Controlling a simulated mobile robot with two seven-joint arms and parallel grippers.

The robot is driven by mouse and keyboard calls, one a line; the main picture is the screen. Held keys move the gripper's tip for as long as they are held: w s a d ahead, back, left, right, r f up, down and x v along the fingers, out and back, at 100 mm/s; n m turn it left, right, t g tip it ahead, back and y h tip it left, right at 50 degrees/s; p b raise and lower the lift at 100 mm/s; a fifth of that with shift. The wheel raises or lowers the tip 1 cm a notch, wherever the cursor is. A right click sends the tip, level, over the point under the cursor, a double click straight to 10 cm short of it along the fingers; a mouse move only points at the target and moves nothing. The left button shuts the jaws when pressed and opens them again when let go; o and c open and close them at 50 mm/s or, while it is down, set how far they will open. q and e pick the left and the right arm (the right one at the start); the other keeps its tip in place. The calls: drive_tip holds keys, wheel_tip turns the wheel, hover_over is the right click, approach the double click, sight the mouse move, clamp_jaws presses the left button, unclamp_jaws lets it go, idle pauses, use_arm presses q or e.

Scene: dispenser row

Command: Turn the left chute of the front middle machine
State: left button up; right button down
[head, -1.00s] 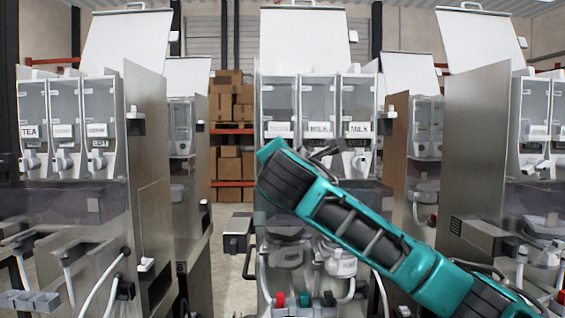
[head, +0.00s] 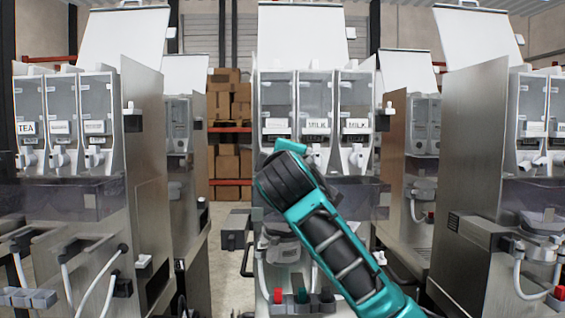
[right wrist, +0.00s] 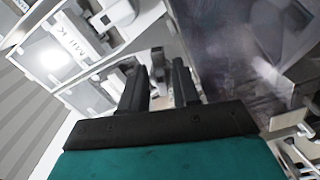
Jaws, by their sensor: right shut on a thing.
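The front middle machine (head: 385,160) stands at the centre of the head view, with three clear canisters side by side. Its middle and right canisters carry MILK labels, and the right chute (head: 356,156) shows as a white spout. My right arm covers the left chute in the head view. In the right wrist view my right gripper (right wrist: 160,66) has its two dark fingers at the chute (right wrist: 128,70) below the canisters, closed on it. Most of that chute is hidden by the fingers. My left gripper is in no view.
A left machine (head: 148,160) with a TEA label and a right machine (head: 470,150) flank the middle one. Brown boxes (head: 228,105) stand on shelving behind. Red and dark knobs (head: 302,296) sit low on the middle machine.

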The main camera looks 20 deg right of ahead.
drive_tip(key=shift+f+m, duration=0.1)
drive_tip(key=shift+m, duration=1.1)
